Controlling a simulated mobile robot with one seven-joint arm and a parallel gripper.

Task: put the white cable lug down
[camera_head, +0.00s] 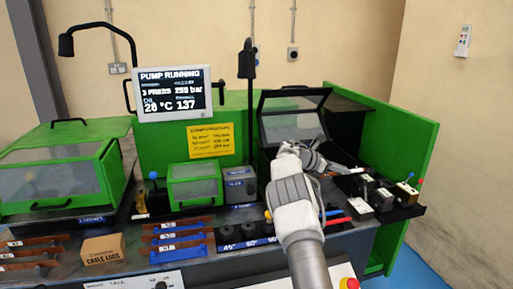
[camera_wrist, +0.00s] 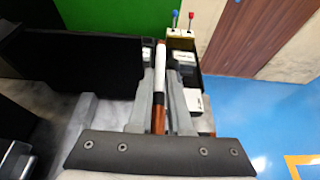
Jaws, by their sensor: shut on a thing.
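The white cable lug (camera_wrist: 160,57) lies lengthwise between the fingers of my gripper (camera_wrist: 161,75) in the wrist view. Its far part is a white sleeve and its near part is copper-coloured. My gripper is shut on it. In the head view my gripper (camera_head: 338,168) is at the right of the bench, beside the black tray with several small blocks (camera_head: 407,212). The lug is small there and mostly hidden by the gripper. Whether it touches a surface below cannot be told.
A white block (camera_wrist: 195,103) stands just right of the fingers. Blue- and red-topped levers (camera_wrist: 183,20) rise beyond them. A raised clear-windowed guard (camera_head: 290,118) and a green side panel (camera_head: 400,150) border the area. A cardboard box (camera_head: 103,249) stands front left.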

